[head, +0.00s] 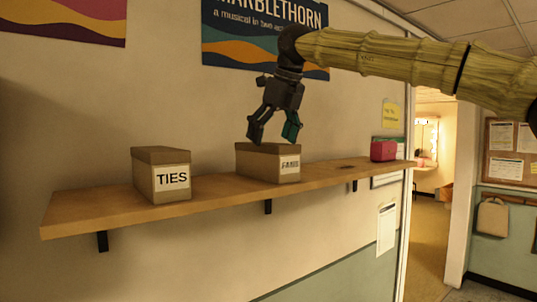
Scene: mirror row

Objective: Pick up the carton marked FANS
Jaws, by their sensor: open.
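A brown carton (268,163) with a white label sits near the middle of the wooden wall shelf (107,205). Its label is small and blurred; it seems to read FANS. Another brown carton (161,175), clearly marked TIES, stands to its left on the same shelf. My gripper (273,138) hangs pointing down just above the middle carton. Its two fingers are spread apart with nothing between them. One finger is dark and the other is teal. Whether the fingertips touch the carton cannot be told from this view.
A red box (383,151) stands at the shelf's right end. The wall with posters (265,30) is close behind. A doorway (432,190) opens at the right.

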